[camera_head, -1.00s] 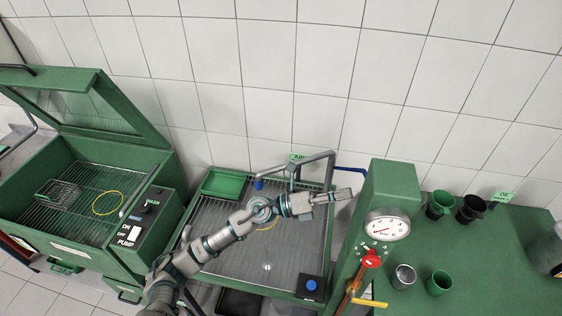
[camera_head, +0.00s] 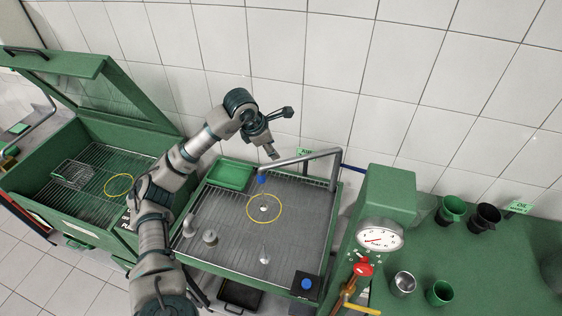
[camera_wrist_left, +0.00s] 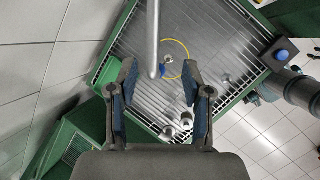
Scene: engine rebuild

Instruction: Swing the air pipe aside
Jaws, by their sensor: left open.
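The air pipe (camera_head: 300,159) is a grey bent tube rising at the tray's back right corner. Its arm reaches left over the slatted tray (camera_head: 225,222) and ends in a blue nozzle (camera_head: 261,179). My left gripper (camera_head: 282,134) is open and empty, behind and above the nozzle end. In the left wrist view the pipe (camera_wrist_left: 153,35) lines up between the open fingers (camera_wrist_left: 160,75), with its blue nozzle (camera_wrist_left: 163,70) near the tips. The pipe looks beyond the fingers, but the exact gap is unclear. My right gripper is not in view.
Several small metal parts stand on the tray. A green bin (camera_head: 230,175) sits at its back left. A green gauge post (camera_head: 388,192) stands right; an open washer (camera_head: 75,215) stands left.

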